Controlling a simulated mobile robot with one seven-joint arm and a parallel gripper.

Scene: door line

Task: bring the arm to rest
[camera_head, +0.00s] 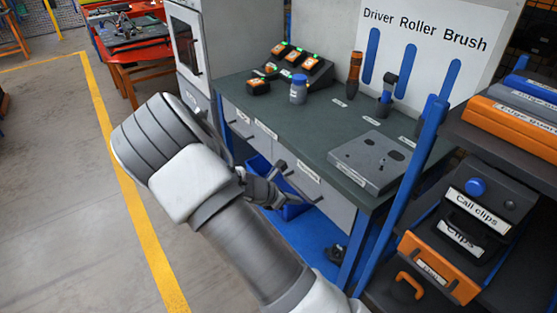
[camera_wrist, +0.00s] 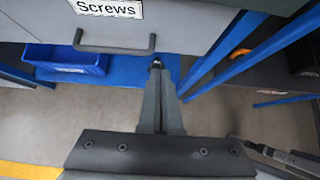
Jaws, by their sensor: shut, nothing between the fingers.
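My arm is bent in front of the workbench (camera_head: 300,108) in the head view. My gripper (camera_head: 272,190) is at the end of it, low before the drawer fronts. In the wrist view my gripper (camera_wrist: 157,66) has its fingers together with nothing between them. The fingertips are just below the handle (camera_wrist: 115,48) of the drawer labelled Screws (camera_wrist: 180,25); I cannot tell whether they touch anything. The drawer front fills the top of that view. My arm hides part of the bench front in the head view.
A blue bin (camera_head: 292,208) sits under the bench, near my gripper; it also shows in the wrist view (camera_wrist: 68,60). A blue post (camera_head: 408,190) and a rack with orange cases (camera_head: 515,122) stand at right. Open floor (camera_head: 60,190) with a yellow line (camera_head: 130,185) lies left.

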